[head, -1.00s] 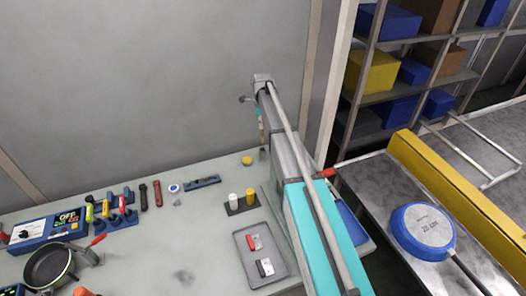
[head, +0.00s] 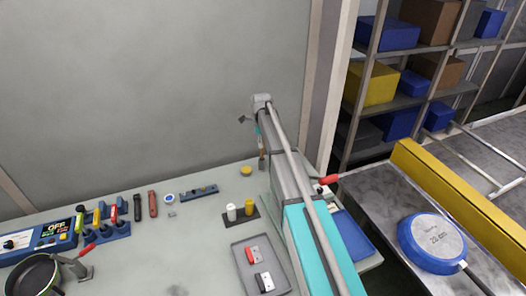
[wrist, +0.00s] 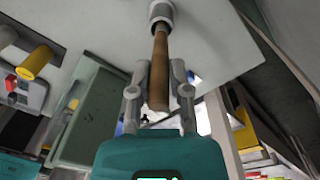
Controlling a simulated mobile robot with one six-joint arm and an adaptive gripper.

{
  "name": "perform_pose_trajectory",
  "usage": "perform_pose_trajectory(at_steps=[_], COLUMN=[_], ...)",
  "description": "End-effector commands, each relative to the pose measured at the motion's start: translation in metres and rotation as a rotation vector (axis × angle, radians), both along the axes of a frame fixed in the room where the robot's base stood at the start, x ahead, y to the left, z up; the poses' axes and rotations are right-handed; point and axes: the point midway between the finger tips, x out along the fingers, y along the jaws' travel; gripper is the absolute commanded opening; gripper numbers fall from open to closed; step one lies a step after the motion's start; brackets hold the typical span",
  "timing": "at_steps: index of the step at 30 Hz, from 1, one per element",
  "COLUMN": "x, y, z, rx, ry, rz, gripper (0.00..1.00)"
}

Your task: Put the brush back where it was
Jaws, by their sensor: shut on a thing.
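The brush shows its brown wooden handle (wrist: 160,65) in the wrist view. My gripper (wrist: 159,84) is shut on this handle, one finger on each side. The handle's far end runs to the mouth of a grey round holder (wrist: 161,10); how deep it sits there I cannot tell, and the bristles are hidden. In the head view my gripper (head: 260,143) points down near the back of the bench, with the handle (head: 261,151) upright below it and the grey holder (head: 262,164) under that.
A yellow disc (head: 246,170) lies left of the holder. White and yellow cylinders (head: 231,212) stand on a dark base nearby. A grey tray (head: 237,257) holds red and black items. Tools line the back left. A blue pan (head: 432,243) lies right. The wall rises behind.

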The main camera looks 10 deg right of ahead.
Motion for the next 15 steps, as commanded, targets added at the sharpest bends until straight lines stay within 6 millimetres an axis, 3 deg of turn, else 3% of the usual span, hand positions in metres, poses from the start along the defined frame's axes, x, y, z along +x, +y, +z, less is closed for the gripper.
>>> perform_pose_trajectory(at_steps=[8, 15], x=[0.000, 0.000], y=[0.000, 0.001], z=[-0.003, -0.021], rx=[0.000, 0.000], ry=[0.000, 0.000], rz=[0.000, 0.001], gripper=[0.00, 0.00])
